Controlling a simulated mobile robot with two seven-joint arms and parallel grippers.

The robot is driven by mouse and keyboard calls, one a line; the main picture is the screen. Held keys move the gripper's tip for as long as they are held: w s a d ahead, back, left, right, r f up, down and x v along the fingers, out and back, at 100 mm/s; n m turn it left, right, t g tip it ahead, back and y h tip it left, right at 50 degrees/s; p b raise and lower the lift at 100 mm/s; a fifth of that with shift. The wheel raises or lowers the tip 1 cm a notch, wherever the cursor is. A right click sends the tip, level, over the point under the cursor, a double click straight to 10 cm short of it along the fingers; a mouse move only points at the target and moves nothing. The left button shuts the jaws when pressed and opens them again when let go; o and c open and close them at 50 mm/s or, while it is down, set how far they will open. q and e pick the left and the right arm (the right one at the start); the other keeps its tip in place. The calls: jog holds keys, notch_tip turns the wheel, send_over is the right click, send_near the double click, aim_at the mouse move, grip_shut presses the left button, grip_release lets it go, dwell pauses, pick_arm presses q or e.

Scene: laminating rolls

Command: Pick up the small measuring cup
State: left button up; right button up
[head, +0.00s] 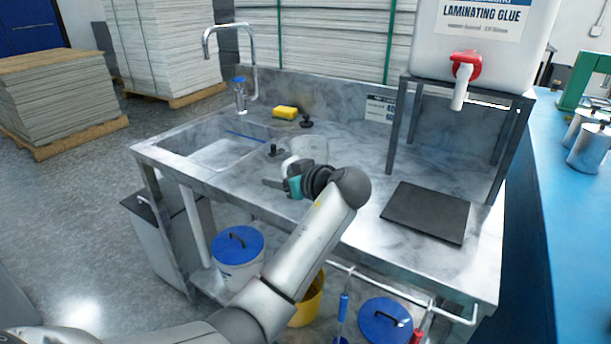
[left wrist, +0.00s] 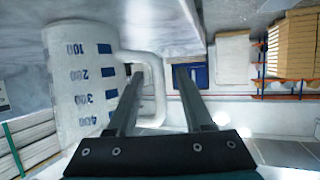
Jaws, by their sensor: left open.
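The measuring cup (head: 313,148) is a pale translucent cup standing on the grey marbled counter, partly behind my left gripper. In the left wrist view the cup (left wrist: 82,80) fills the left side, upside down in the picture, with blue marks from 100 to 400 and a pale handle (left wrist: 158,98). My left gripper (head: 277,174) is open at the handle side of the cup. In the wrist view its two fingers (left wrist: 158,72) lie apart with part of the handle showing between them; I cannot tell whether they touch it. My right gripper is not in view.
The counter (head: 350,170) holds a sink (head: 215,150), a yellow sponge (head: 285,112), a soap bottle (head: 240,95), small black items (head: 306,122) and a black mat (head: 427,212). A glue container (head: 480,45) stands on a metal stand (head: 394,125) at the right.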

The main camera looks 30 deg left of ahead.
pick_arm(q)
jog(key=shift+x, duration=1)
jog(key=shift+c, duration=0.4)
grip_shut()
